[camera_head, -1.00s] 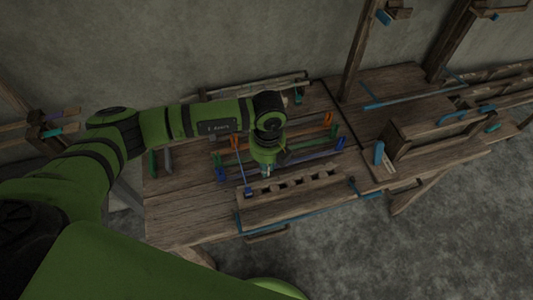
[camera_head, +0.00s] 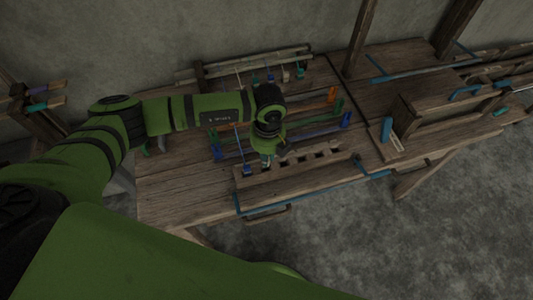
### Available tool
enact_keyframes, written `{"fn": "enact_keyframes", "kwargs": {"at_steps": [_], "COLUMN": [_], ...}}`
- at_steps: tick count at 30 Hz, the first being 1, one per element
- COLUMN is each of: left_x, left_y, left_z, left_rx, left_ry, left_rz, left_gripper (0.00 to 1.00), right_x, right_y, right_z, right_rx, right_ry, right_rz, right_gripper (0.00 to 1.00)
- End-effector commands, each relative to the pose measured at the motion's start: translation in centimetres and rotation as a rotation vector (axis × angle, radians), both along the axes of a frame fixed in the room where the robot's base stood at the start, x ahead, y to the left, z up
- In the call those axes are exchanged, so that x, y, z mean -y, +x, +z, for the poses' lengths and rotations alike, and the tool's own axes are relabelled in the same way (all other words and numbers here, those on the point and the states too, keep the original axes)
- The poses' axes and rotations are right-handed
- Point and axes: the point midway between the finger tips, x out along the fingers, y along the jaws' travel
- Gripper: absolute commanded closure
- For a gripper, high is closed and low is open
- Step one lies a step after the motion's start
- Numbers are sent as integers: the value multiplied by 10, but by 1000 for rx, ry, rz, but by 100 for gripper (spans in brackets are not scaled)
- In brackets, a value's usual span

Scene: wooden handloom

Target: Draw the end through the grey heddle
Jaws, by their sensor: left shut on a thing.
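My left gripper (camera_head: 266,161) points down over the near part of the loom, just behind the slotted wooden block (camera_head: 310,163). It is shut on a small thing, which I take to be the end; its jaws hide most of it. The heddle bars run across behind the block, with orange (camera_head: 332,94), green (camera_head: 339,104) and blue (camera_head: 346,120) right-hand pieces. My arm covers much of their left side. I cannot make out the grey heddle's eye. My right gripper is not in view.
A blue tab (camera_head: 247,170) with a thread sits at the block's left end. Several small weights (camera_head: 270,77) show by the back beam (camera_head: 240,66). A wooden frame (camera_head: 440,118) stands at the right. The table's left part (camera_head: 180,195) is bare.

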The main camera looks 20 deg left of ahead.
Motion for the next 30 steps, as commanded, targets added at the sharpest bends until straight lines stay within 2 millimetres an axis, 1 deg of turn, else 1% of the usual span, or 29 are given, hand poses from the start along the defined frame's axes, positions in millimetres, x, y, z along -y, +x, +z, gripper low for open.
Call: {"fn": "enact_keyframes", "kwargs": {"at_steps": [5,19,29,30], "left_x": [0,0,0,0], "left_y": [0,0,0,0], "left_z": [-6,-35,-36,-36], "left_rx": [0,0,0,0], "left_ry": [0,0,0,0], "left_rz": [0,-1,-1,-1], "left_gripper": [97,97,97,68], "right_x": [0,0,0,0], "right_y": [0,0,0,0], "right_z": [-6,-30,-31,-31], "right_rx": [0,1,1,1], "right_ry": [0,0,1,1], "right_rz": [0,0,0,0], "right_gripper": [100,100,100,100]}}
